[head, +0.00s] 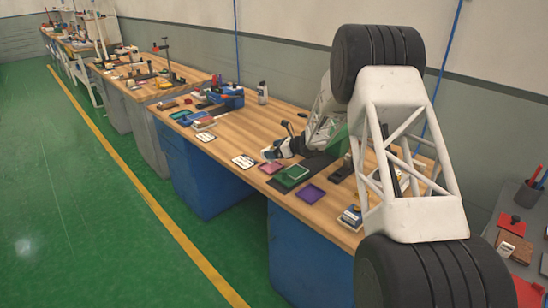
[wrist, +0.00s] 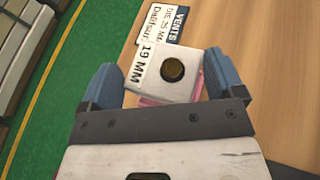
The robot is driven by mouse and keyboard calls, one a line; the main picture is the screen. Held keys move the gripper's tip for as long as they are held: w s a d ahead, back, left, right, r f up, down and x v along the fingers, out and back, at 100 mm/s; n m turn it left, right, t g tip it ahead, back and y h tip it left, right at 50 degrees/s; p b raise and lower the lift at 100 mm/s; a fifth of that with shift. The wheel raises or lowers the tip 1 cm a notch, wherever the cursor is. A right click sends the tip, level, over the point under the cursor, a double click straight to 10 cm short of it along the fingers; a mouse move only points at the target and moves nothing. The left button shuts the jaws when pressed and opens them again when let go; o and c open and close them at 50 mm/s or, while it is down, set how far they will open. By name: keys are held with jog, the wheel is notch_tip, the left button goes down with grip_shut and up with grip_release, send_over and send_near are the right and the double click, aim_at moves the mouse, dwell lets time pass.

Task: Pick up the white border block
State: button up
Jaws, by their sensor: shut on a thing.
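The white block (wrist: 178,88) shows in the wrist view as a pale square face with a dark round spot in its middle. My gripper (wrist: 163,78), with its two blue fingers, is shut on this block. In the head view my gripper (head: 277,150) is low over the wooden bench, close to a pink tray. The block is too small there to make out clearly. In the wrist view a bit of pink (wrist: 192,96) shows below the block, and its lower side is hidden by my gripper.
Printed label cards (wrist: 157,48) lie beyond the block. On the bench (head: 318,213), a green tray (head: 293,175) and a purple tray (head: 312,194) lie near my gripper. A blue bin (head: 228,97) stands farther back. Bare wood shows left of the purple tray.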

jog(key=shift+r, duration=2.55)
